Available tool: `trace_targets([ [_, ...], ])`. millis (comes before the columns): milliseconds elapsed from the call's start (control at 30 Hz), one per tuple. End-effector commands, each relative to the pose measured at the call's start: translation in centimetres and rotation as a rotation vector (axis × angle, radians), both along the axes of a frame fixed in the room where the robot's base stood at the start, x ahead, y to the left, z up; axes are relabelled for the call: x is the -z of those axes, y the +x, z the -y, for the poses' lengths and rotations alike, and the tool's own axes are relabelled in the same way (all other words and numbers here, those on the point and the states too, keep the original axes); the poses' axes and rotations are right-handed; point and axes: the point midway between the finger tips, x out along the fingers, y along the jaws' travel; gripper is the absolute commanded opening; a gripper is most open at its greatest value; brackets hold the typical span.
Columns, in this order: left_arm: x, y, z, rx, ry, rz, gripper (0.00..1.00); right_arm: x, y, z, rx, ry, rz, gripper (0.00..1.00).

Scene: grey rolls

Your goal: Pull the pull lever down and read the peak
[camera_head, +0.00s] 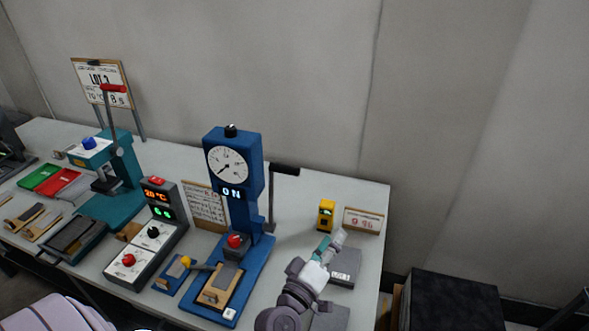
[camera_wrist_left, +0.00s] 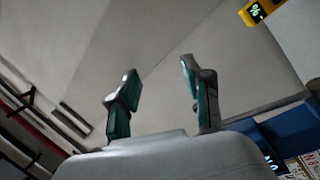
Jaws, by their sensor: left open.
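A blue pull tester (camera_head: 216,145) stands on the table, with a round white dial (camera_head: 228,166) near its top and a display (camera_head: 232,193) reading 0 N. The pull lever (camera_head: 284,169) has a black handle at the top of a grey post on the tester's right side; the handle is up. A red knob (camera_head: 236,241) sits low at the tester's front. My left gripper (camera_head: 335,240) is to the right of the tester and below the lever handle, apart from it. In the left wrist view its two fingers (camera_wrist_left: 158,72) are spread with nothing between them.
A small yellow device (camera_head: 326,214) and a framed sign (camera_head: 363,220) stand behind my left gripper. A control box (camera_head: 152,240) and a teal press (camera_head: 122,165) with a red-handled lever are on the left. A black box (camera_head: 455,290) stands beyond the table's right edge.

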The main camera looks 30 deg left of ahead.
Motion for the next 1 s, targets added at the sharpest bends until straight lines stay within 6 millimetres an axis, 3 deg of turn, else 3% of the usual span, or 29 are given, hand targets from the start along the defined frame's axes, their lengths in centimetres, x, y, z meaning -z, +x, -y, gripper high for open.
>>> trace_targets([
  [33, -1.9, 0.6, -2.3, -0.108, -0.122, 0.074, 0.5, -0.2, 0.0, 0.2, -0.001, -0.003, 0.001, 0.4],
  [100, -3.2, 0.7, -5.4, -0.251, -0.274, 0.152, 0.5, -0.2, 0.0, 0.5, -0.001, -0.006, 0.0, 0.4],
  [233, -3.6, -0.1, -9.6, -0.451, -0.473, 0.23, 0.5, -0.3, 0.1, 0.9, -0.003, -0.011, 0.001, 0.4],
  [400, -3.3, -0.5, -11.6, -0.558, -0.574, 0.259, 0.5, -0.4, 0.1, 1.0, -0.003, -0.012, 0.002, 0.4],
  [533, -3.5, 0.4, -12.5, -0.563, -0.576, 0.261, 0.5, -0.6, 0.1, 1.0, -0.002, -0.011, 0.001, 0.4],
  [1000, -5.1, 7.8, -17.9, -0.56, -0.573, 0.26, 0.5, -0.9, 0.1, -0.1, 0.003, 0.002, 0.002, 0.4],
])
